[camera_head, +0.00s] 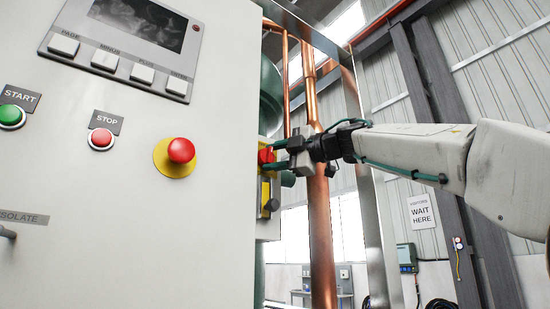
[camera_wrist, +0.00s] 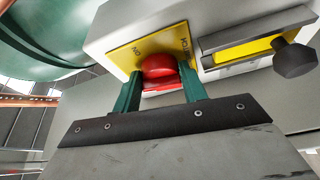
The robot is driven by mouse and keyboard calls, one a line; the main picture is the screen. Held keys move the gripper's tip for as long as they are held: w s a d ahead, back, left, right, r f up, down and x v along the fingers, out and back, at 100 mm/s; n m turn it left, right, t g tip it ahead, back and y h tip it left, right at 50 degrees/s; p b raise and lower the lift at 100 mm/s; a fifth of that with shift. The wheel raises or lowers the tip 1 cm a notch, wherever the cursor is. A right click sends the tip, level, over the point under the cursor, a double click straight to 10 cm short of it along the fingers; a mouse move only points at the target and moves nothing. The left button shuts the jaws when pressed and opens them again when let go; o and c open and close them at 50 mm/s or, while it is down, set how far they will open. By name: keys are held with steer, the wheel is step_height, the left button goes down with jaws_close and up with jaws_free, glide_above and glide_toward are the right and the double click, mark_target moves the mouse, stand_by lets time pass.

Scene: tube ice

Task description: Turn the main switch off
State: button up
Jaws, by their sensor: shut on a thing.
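The main switch is a red rotary knob (camera_wrist: 158,68) on a yellow plate (camera_wrist: 122,57) fixed to the side of the grey cabinet. In the wrist view the plate carries lettering, with "ON" legible at its left. In the head view the red knob (camera_head: 265,156) shows at the cabinet's right edge. My gripper (camera_wrist: 161,88) reaches it from the right, its two green fingers either side of the knob and shut on it. The lower part of the knob is partly hidden between the fingers.
Next to the switch is a yellow-backed slot with a black knob (camera_wrist: 294,59). The cabinet front (camera_head: 130,220) has START (camera_head: 12,115), STOP (camera_head: 101,138) and a red emergency button (camera_head: 181,150). A copper pipe (camera_head: 318,220) and a green tank (camera_wrist: 50,40) stand close by.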

steer(key=shift+n+g, duration=0.3)
steer(key=shift+n, duration=0.5)
steer(key=o, duration=1)
steer(key=shift+c, duration=0.2)
steer(key=shift+r, duration=0.1)
steer(key=v, duration=0.7)
steer(key=shift+s+d, duration=0.25)
steer(key=shift+d, duration=0.05)
steer(key=shift+r, duration=0.1)
